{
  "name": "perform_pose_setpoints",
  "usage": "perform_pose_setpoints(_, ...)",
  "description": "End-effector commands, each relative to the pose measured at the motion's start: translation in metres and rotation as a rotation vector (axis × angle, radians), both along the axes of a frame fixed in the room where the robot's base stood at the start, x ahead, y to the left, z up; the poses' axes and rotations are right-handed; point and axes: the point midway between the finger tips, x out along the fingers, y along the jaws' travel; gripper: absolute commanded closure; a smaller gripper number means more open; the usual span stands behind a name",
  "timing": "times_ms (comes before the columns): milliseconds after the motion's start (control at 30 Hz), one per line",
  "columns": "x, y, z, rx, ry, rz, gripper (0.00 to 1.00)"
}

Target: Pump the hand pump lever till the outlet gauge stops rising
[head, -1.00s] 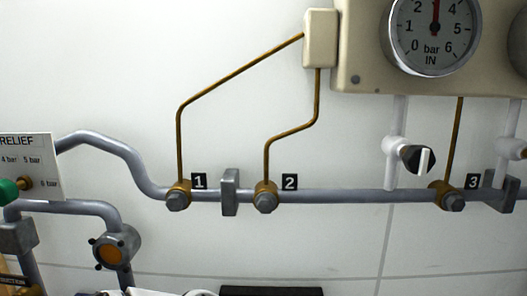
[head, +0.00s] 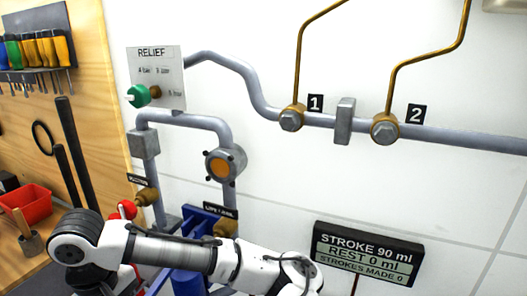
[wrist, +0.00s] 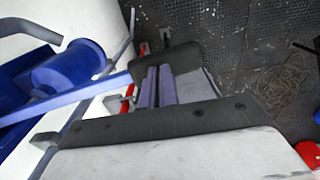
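The blue hand pump (head: 188,282) stands at the bottom of the head view, largely hidden behind my white arm. In the wrist view its blue cylinder (wrist: 70,65) is at the left, and a long blue bar (wrist: 85,95), apparently the lever, runs toward my gripper. My gripper (wrist: 159,86) shows two purple-grey finger pads side by side with almost no gap and nothing visible between them. The bar's end is hidden at the gripper's dark edge, so contact cannot be told. The outlet gauge is not in view now.
A display (head: 366,256) reads stroke 90 ml, rest 0 ml, strokes made 0. A RELIEF plate (head: 157,75) has a green knob (head: 138,96). Grey pipes (head: 460,138) line the wall. A tool board (head: 50,100) and red bin (head: 24,208) are left. A coiled rope (wrist: 282,85) lies on the dark floor.

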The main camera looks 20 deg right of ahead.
Motion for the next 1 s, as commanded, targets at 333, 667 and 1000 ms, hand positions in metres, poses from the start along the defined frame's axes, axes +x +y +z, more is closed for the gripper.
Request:
perform_pose_setpoints(333, -0.001, 0.001, 0.038, -0.001, 0.004, 0.001, 1.0)
perform_pose_setpoints(667, 0.0, 0.0, 0.071, -0.001, 0.0, -0.001, 1.0)
perform_pose_setpoints(1000, 0.0, 0.0, 0.11, -0.001, 0.001, 0.0, 1.0)
